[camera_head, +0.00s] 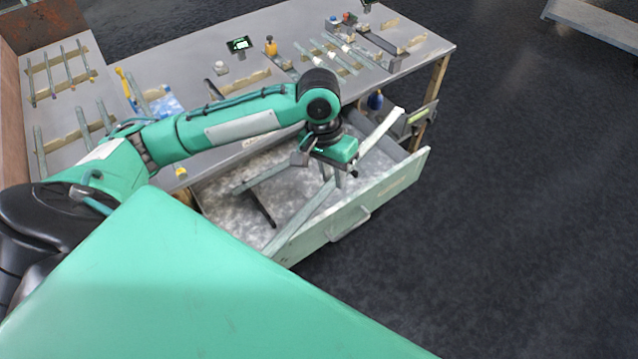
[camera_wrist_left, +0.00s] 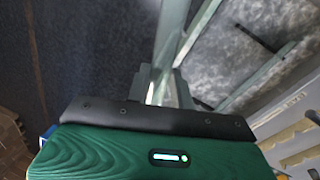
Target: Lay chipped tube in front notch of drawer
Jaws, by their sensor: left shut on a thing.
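The drawer (camera_head: 385,192) stands open at the front of the bench. My left gripper (camera_head: 337,180) is over it, pointing down, shut on a long pale tube (camera_head: 300,220). I take this for the chipped tube; no chip can be made out. The tube slants across the drawer, from the near left of its front panel to beyond its right side. In the left wrist view the tube (camera_wrist_left: 172,30) runs away between the fingers (camera_wrist_left: 155,88). I cannot tell whether it touches the drawer or a notch. My right gripper is out of view.
Another tube (camera_head: 262,178) lies inside the drawer, near a dark bar (camera_head: 262,208). The bench top (camera_head: 195,95) holds tube racks on the left and several tubes (camera_head: 335,55) and small tools at the back. The dark floor (camera_head: 510,210) right of the drawer is clear.

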